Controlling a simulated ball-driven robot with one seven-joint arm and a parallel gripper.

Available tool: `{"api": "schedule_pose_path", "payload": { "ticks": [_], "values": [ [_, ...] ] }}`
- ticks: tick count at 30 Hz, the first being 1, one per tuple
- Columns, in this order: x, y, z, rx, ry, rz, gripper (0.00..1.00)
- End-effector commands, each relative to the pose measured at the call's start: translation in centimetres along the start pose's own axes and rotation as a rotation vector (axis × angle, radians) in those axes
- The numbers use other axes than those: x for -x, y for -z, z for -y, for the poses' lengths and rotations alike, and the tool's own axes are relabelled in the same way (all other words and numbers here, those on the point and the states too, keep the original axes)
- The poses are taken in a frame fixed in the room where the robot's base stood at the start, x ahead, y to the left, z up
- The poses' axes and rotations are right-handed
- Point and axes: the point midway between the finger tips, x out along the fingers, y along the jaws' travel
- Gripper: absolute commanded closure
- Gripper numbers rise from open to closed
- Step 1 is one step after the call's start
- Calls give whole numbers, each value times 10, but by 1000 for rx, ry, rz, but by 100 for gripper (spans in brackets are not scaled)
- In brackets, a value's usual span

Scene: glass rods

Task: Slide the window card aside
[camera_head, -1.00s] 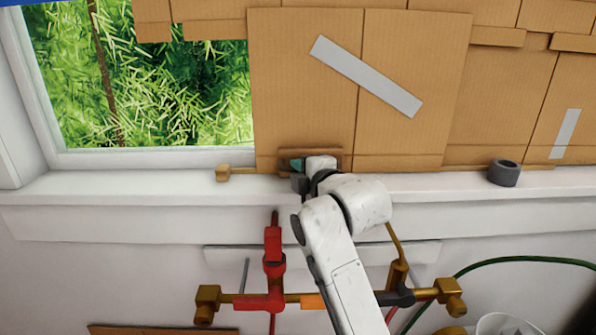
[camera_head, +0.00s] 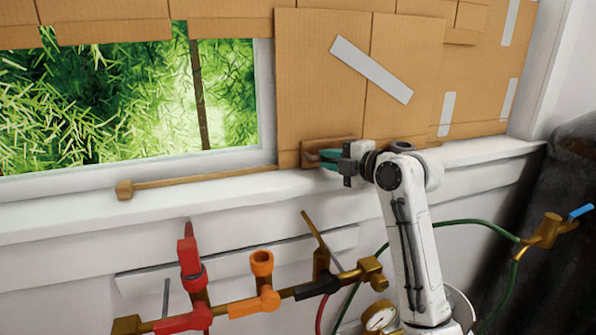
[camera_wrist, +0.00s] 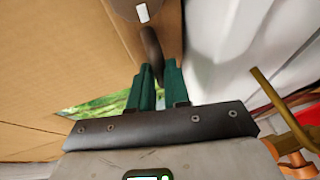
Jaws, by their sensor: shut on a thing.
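The window card (camera_head: 322,105) is a tan cardboard panel with a slanted grey tape strip, standing upright against the right part of the window (camera_head: 120,100). A brown handle block (camera_head: 311,148) sits at its lower left corner. My gripper (camera_head: 329,157) is at this block from the right, its green fingers closed on the handle. In the wrist view the green fingers (camera_wrist: 157,84) are shut around the dark handle bar (camera_wrist: 151,42). The exact contact is partly hidden by the fingers.
A thin wooden rail (camera_head: 200,178) runs along the sill to a small block (camera_head: 124,189). Red and orange valve pipes (camera_head: 262,302) and a green hose (camera_head: 465,222) are below.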

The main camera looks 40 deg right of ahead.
Motion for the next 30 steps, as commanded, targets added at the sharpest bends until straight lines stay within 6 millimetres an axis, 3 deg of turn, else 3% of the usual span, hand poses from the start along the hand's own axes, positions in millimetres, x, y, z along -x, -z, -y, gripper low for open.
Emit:
{"api": "schedule_pose_path", "payload": {
  "ticks": [1,6,21,22,30],
  "values": [
    [3,-11,4,-2,3,5,100],
    [11,-28,3,-2,4,4,100],
    [14,-36,2,-4,4,7,100],
    [14,-36,2,-4,4,7,81],
    [13,-34,1,-2,2,3,58]
  ]
}}
